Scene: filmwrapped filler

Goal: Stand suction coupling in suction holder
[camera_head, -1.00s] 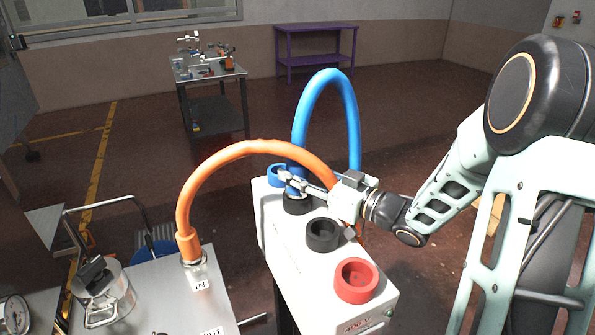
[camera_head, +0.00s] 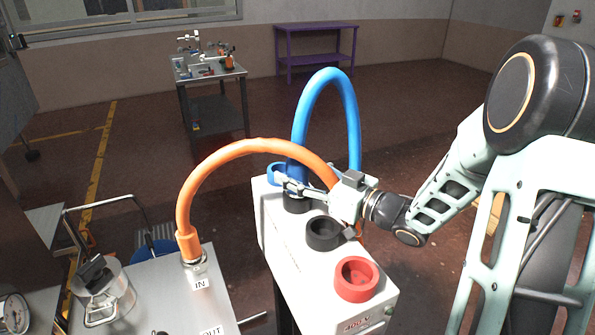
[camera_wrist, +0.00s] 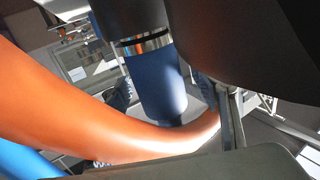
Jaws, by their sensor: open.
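The blue hose (camera_head: 326,78) arches over the white box and comes down at its back end. Its lower end, which I take to be the suction coupling, is largely hidden behind my gripper (camera_head: 284,181) at a black ring holder (camera_head: 297,205). My gripper is open, with its fingers at the hose end. In the wrist view a blue cylinder with a metal band (camera_wrist: 155,75) shows close by. Whether the coupling is fully seated in the ring is hidden by the fingers.
The white box (camera_head: 285,245) also carries a blue ring (camera_head: 276,174), another black ring (camera_head: 323,234) and a red ring (camera_head: 357,279). An orange hose (camera_head: 235,150) arches from the IN port close to my gripper and crosses the wrist view. A steel-topped unit (camera_head: 180,295) stands left.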

